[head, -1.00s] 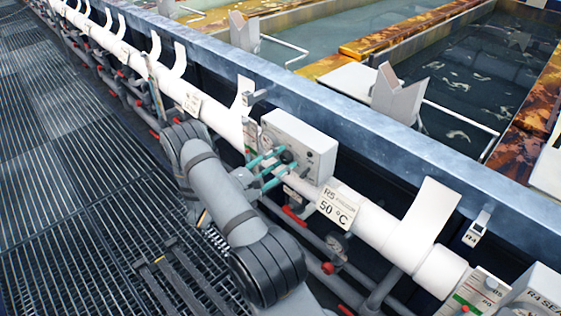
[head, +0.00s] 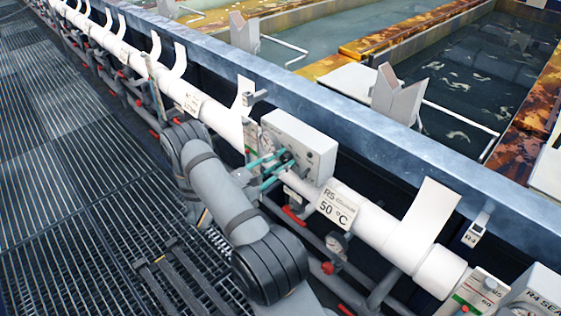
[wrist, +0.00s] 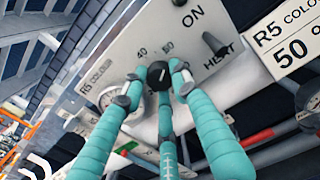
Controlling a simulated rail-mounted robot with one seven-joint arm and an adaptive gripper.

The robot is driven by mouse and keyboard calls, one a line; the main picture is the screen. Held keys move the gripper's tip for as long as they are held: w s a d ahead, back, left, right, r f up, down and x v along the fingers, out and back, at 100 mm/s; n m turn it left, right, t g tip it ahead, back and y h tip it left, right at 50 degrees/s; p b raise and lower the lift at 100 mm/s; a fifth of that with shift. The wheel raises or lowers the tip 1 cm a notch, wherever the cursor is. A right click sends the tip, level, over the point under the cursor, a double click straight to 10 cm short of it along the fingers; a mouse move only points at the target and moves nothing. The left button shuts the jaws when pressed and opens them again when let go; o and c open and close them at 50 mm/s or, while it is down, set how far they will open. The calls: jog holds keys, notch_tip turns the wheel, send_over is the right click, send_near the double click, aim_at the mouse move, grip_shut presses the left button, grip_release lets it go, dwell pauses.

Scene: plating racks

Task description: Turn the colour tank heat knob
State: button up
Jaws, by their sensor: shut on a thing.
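The R5 colour heat control box (head: 298,145) is a pale grey box on the tank's side, behind the white pipe. Its front panel (wrist: 190,30) fills the upper part of the wrist view, marked "R5 COLOUR", "40", "50", "ON" and "HEAT". The black heat knob (wrist: 159,76) has a white pointer line, with the 40 and 50 marks just above it. My gripper (wrist: 157,84), with teal fingers and grey tips, is shut on the knob, tips around its sides. In the head view my gripper (head: 275,167) reaches the box's front; the knob is largely hidden there.
A black toggle switch (wrist: 214,44) sits right of the knob by "HEAT". A round gauge (wrist: 112,98) is left. The R5 50 °C sign (head: 337,207) hangs beside the box on the white pipe (head: 362,222). Red-handled valves (head: 293,216) lie below. Grating floor (head: 70,200) is clear at left.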

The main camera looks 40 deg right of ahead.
jog(key=o, duration=1.1)
jog(key=shift+o, duration=0.2)
jog(key=shift+a, duration=0.1)
jog(key=a, duration=1.2)
jog(key=shift+s, duration=0.45)
jog(key=shift+d, duration=0.1)
